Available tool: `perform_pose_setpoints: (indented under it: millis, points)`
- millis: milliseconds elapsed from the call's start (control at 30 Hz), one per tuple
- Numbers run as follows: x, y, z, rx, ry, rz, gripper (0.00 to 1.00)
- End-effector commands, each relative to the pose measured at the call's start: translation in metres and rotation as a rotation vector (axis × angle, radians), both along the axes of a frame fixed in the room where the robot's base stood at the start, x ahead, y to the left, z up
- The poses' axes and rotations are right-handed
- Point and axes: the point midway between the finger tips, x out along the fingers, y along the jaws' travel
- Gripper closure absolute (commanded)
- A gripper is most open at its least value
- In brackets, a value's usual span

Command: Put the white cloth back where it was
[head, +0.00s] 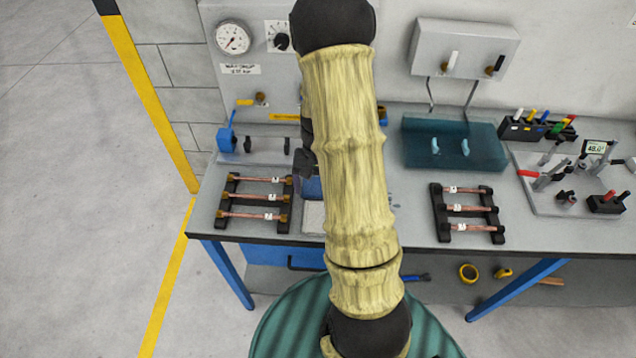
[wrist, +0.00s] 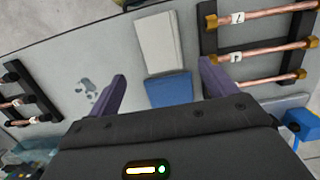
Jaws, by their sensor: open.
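The white cloth (wrist: 160,40) lies flat on the grey bench, folded into a rectangle, in the wrist view. It also shows in the head view (head: 313,219), partly hidden by my arm. A blue cloth (wrist: 170,91) lies beside it, just short of the white one in the wrist view. My gripper (wrist: 163,69) is open and empty above the bench. Its two purple fingers stand on either side of the cloths as seen from the wrist. I cannot tell how high the fingers are. In the head view my arm hides most of the gripper.
A rack of copper tubes (head: 253,217) stands left of the cloths and another rack (head: 466,208) stands to the right. A wet patch (wrist: 87,91) is on the bench between the cloths and the right-hand rack. A teal tray (head: 480,155) and a gauge panel stand at the back.

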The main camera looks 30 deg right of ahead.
Motion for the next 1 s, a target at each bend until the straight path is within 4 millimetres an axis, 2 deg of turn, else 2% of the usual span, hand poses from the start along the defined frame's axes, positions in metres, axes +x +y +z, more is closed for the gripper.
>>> perform_pose_setpoints:
  millis: [200, 767, 867, 1000]
  points:
    - [0.001, -0.001, 0.013, 0.000, 0.000, -0.001, 0.16]
    - [0.001, -0.001, 0.015, 0.000, -0.001, 0.002, 0.16]
    - [0.000, 0.006, 0.022, -0.006, -0.018, 0.027, 0.16]
    - [-0.006, 0.029, 0.047, -0.025, -0.075, 0.118, 0.16]
